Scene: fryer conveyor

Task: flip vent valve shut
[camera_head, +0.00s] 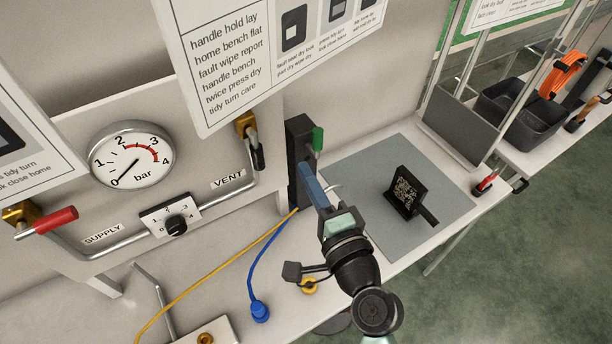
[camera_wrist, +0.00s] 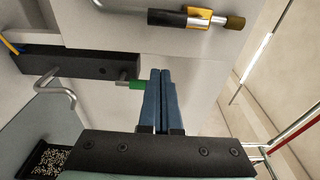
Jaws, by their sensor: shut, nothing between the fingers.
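The vent valve (camera_head: 246,123) is a brass body with a black lever handle (camera_head: 258,156), mounted on the panel at the upper end of the VENT pipe. In the head view the handle points down, roughly along the pipe. In the wrist view the brass valve body (camera_wrist: 198,18) and its black handle (camera_wrist: 168,17) lie at the top, beyond the fingertips. My gripper (camera_head: 306,170) has blue fingers and is to the right of and below the valve, apart from it. The fingers (camera_wrist: 162,72) are shut together with nothing between them.
A black post (camera_head: 299,135) with a green-tipped lever (camera_head: 318,139) stands beside my fingers; the green tip (camera_wrist: 137,85) is close to them in the wrist view. A sign (camera_head: 225,100) hangs above the valve.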

